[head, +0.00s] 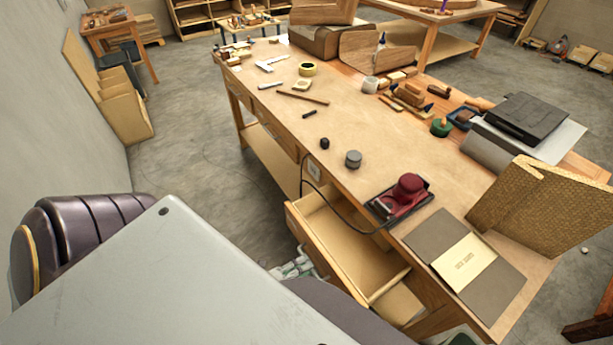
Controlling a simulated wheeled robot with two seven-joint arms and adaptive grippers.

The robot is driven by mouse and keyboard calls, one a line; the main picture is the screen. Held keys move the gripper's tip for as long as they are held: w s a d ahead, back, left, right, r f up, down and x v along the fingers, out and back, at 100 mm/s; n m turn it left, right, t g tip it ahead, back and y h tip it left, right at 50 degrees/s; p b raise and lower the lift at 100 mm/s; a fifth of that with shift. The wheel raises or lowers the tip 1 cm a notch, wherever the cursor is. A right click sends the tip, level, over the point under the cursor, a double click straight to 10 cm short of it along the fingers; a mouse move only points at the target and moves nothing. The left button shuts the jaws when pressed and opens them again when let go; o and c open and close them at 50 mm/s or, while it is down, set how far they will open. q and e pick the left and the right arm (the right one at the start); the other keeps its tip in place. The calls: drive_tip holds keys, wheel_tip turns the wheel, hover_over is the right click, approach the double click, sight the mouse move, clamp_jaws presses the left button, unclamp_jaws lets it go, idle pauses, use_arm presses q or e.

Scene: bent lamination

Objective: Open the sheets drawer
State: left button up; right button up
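A wooden drawer (335,235) stands pulled out from the near end of the long workbench (365,130). Its pale inside looks mostly bare, with a divider near its right end. I cannot read any label on it. Other drawer fronts (284,138) along the bench's left side look shut. Small pale, greenish parts (293,268) show beside the open drawer's front, apparently my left gripper. The drawer and my own body hide most of it, so its fingers and any contact with the drawer are unclear. My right gripper does not show.
A woven-textured panel (545,205) stands at right.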

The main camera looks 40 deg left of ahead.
use_arm(q)
drive_tip(key=v, duration=0.9)
drive_tip(key=shift+s+n, duration=0.1)
drive_tip(key=shift+n, duration=0.2)
idle(0.7)
